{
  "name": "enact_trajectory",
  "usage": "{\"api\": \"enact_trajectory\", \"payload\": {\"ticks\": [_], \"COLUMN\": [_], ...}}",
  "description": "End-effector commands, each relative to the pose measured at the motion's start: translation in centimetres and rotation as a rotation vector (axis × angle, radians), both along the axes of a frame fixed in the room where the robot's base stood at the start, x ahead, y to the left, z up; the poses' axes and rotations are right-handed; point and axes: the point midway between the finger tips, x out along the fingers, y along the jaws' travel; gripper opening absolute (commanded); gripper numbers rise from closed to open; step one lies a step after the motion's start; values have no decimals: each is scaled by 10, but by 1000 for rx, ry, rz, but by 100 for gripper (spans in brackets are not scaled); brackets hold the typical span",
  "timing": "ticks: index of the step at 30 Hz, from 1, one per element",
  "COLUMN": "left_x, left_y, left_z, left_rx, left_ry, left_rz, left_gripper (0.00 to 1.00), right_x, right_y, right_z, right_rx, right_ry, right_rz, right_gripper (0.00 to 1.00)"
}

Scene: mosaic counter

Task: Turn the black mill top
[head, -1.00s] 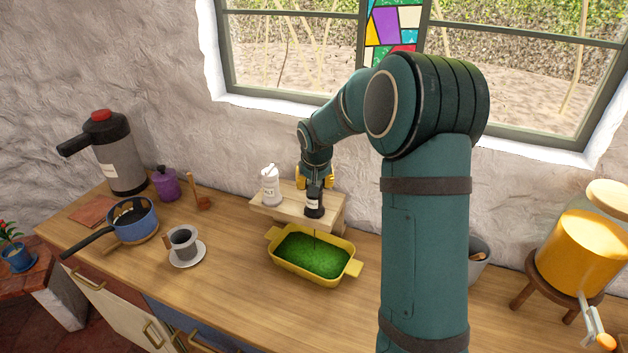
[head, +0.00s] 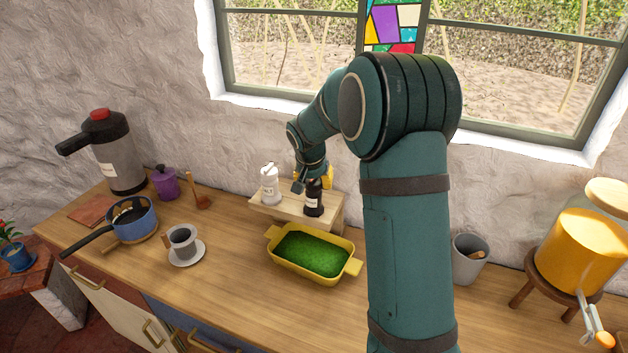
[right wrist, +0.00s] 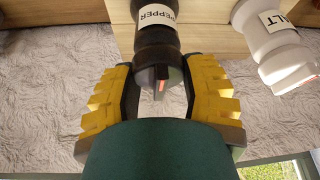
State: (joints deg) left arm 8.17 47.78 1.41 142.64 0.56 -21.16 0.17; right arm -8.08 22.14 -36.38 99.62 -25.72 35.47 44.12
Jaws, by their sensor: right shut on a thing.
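The black mill (head: 314,203), labelled PEPPER, stands upright on a small wooden shelf (head: 285,211). Its body and top (right wrist: 156,60) show in the right wrist view, with an orange-red mark on the top. My left gripper is not in view.
A white salt mill (head: 269,188) stands close left of the black mill. A yellow dish (head: 308,279) with green contents sits in front of the shelf. A cup (head: 183,241) and blue pan (head: 136,228) are further left. A grey pot (head: 466,270) is right of my arm.

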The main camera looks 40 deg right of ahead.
Motion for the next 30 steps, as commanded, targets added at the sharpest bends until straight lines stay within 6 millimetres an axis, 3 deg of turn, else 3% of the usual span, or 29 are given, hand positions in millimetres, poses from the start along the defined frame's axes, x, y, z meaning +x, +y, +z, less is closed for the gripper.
{"api": "enact_trajectory", "payload": {"ticks": [2,3,5,17,30], "left_x": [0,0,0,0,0], "left_y": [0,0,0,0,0], "left_z": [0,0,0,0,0], "left_rx": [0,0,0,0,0], "left_ry": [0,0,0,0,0], "left_rz": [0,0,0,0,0], "left_gripper": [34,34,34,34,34], "right_x": [-1,-1,0,-1,-19], "right_y": [0,0,0,2,26], "right_z": [-1,-1,-1,5,79], "right_rx": [1,1,1,0,1], "right_ry": [2,2,2,0,-5], "right_rz": [0,0,0,1,3], "right_gripper": [10,62,79,79,79]}}
